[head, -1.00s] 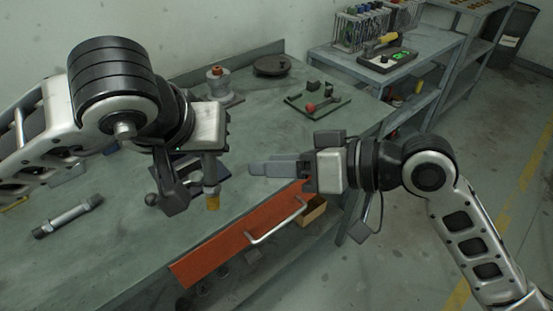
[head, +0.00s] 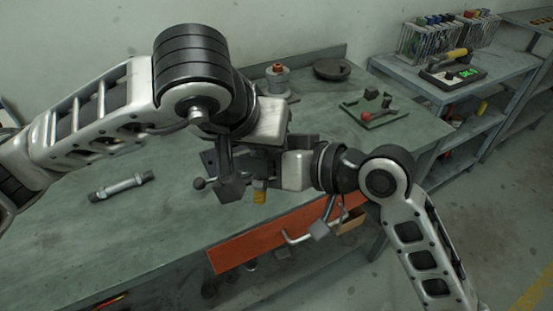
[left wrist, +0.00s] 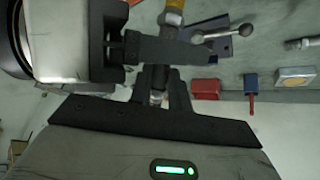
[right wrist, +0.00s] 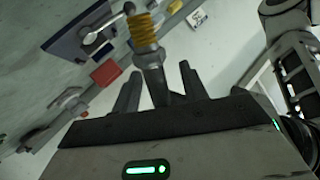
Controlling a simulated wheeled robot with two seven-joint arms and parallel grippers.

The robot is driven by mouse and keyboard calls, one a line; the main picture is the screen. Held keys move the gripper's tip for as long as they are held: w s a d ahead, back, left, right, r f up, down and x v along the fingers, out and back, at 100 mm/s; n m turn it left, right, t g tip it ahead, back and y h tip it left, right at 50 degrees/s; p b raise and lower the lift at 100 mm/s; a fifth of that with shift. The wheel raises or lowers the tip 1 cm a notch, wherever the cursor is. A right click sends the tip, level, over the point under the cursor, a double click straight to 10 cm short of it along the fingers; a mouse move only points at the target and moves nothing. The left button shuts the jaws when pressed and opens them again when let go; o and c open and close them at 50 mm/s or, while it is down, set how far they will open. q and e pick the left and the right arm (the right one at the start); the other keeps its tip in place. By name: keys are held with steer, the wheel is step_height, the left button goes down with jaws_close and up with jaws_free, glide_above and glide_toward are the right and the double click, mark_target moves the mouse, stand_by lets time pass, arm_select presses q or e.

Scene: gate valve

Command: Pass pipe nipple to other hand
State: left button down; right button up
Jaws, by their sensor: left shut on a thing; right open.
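The pipe nipple is a grey metal tube with a yellow-wrapped end (head: 259,190), pointing down over the bench's front edge. My left gripper (head: 240,165) is shut on it; its hold shows in the left wrist view (left wrist: 157,85). My right gripper (head: 268,162) has come in from the right, close against the left one, its fingers mostly hidden in the head view. In the right wrist view its two open fingers (right wrist: 160,88) stand either side of the nipple (right wrist: 150,62), with the yellow end beyond them. I cannot tell if they touch it.
An orange drawer front (head: 262,242) is below the grippers. A shelf (head: 455,95) stands at right.

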steer(key=shift+a, duration=0.15)
jaws_close()
arm_select(q)
steer(key=c, duration=1.2)
jaws_free()
steer(key=shift+c, duration=0.2)
